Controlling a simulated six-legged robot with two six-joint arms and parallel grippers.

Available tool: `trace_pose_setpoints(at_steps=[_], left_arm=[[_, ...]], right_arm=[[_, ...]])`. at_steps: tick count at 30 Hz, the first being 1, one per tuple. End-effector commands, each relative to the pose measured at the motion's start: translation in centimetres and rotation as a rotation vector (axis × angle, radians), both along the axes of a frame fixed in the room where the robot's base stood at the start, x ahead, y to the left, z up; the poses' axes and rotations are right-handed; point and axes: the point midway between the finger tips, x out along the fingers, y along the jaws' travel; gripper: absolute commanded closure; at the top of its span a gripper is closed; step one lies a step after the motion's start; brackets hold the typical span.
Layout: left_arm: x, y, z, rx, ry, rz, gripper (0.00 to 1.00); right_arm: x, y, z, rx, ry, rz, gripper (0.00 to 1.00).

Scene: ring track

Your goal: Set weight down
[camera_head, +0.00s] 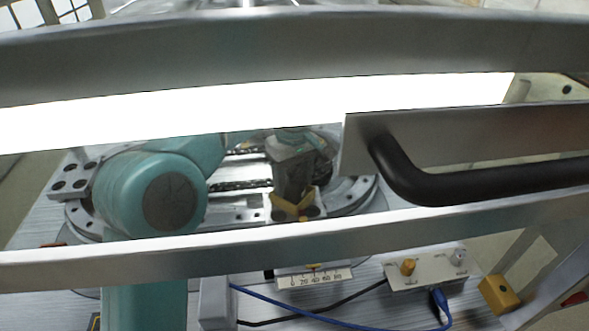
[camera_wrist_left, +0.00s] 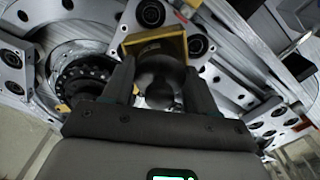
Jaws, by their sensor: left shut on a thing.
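My left gripper (camera_head: 292,192) is near the middle of the head view, behind metal bars, pointing down over the ring track (camera_head: 350,200). In the left wrist view, its two dark fingers (camera_wrist_left: 161,88) are shut on a dark grey rounded weight (camera_wrist_left: 160,72). Yellow also shows below the gripper in the head view (camera_head: 291,208). I cannot tell whether the weight touches what lies under it. My right gripper is not in view.
Metal bars (camera_head: 300,38) and a black handle (camera_head: 480,182) cross the head view close up. A control box with knobs (camera_head: 428,268), a scale strip (camera_head: 315,279) and a blue cable (camera_head: 330,312) lie at the front. A yellow block (camera_head: 499,294) is at right.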

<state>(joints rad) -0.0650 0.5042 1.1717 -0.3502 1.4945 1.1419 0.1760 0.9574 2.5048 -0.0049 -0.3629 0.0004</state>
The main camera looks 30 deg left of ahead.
Motion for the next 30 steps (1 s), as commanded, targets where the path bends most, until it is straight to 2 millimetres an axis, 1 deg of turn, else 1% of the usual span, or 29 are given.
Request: trace_pose_setpoints(at_steps=[6,11,12,13,14,23,26,30], left_arm=[[0.2,-0.1,0.2,0.0,-0.006,-0.001,1.0],[0.3,-0.2,-0.2,0.0,-0.006,-0.003,1.0],[0.3,-0.3,-0.3,0.0,-0.001,-0.003,0.33],[0.3,-0.3,-0.3,0.0,-0.001,-0.003,0.23],[0.3,-0.3,-0.3,0.0,-0.001,-0.003,0.17],[0.3,-0.3,0.0,0.0,-0.002,-0.003,0.17],[0.4,-0.3,1.2,0.0,-0.004,-0.003,0.17],[0.4,-0.3,4.0,0.0,-0.006,-0.003,0.17]], right_arm=[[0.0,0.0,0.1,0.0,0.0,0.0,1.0],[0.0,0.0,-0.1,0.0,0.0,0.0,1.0],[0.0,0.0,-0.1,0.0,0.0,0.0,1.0],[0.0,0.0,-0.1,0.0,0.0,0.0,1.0],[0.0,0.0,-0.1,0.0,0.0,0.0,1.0],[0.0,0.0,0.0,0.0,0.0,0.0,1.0],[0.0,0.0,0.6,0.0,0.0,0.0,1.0],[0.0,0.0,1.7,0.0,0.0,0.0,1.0]])
